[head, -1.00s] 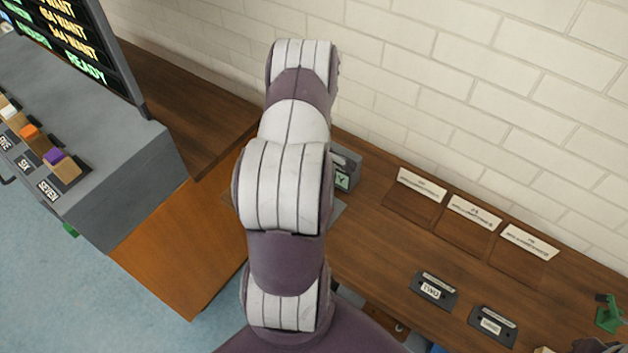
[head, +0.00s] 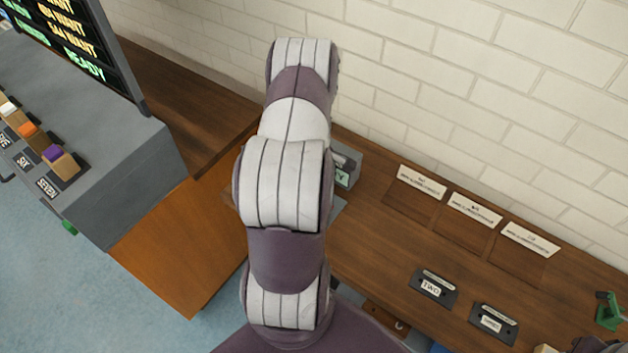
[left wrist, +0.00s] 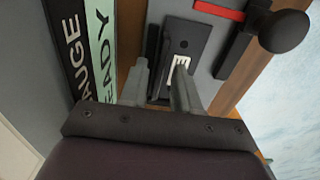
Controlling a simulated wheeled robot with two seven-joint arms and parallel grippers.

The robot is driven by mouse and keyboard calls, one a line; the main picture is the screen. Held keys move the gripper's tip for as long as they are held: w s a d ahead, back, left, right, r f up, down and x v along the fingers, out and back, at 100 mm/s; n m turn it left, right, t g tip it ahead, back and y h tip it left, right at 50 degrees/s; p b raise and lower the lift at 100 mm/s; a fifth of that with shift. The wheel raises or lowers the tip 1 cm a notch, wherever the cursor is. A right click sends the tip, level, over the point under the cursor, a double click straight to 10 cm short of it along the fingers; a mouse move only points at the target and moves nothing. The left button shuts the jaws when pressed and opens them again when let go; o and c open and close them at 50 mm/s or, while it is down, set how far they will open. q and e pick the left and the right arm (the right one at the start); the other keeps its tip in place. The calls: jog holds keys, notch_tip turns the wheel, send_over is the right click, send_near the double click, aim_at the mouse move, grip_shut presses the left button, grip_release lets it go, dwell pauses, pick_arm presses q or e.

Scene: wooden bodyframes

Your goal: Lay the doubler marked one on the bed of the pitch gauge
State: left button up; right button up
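In the left wrist view a dark plate (left wrist: 195,32) with a small hole and a white striped label lies on the grey bed of the pitch gauge (left wrist: 222,42); its label is too partly covered to read. The fingers of my left gripper (left wrist: 160,72) are at this plate with a gap between them, the right one overlapping its label. Whether they press on any part of it I cannot tell. In the head view my arm hides this gripper and most of the gauge (head: 345,163). My right gripper is not clearly in view.
A black knob (left wrist: 285,32) and red strip (left wrist: 218,10) are beside the plate. Doublers marked two (head: 432,289) and apparently three (head: 491,324) lie on the wooden bench (head: 385,250). White cards (head: 421,182) stand along the wall. A grey console (head: 130,170) is left.

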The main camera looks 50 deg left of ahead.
pick_arm(q)
notch_tip(320, 180, up, 13)
jog(key=b, duration=0.1)
jog(key=s+d+r+m, duration=0.1)
jog(key=d+r+m, duration=0.1)
jog(key=d+m, duration=0.8)
jog(key=s+d+r+m+t, duration=0.1)
jog(key=d+m, duration=0.9)
jog(key=d, duration=0.5)
jog(key=shift+s+d+r+m, duration=0.15)
jog(key=shift+s+r+m, duration=0.2)
jog(key=shift+r+m, duration=0.05)
jog(key=shift+s, duration=0.1)
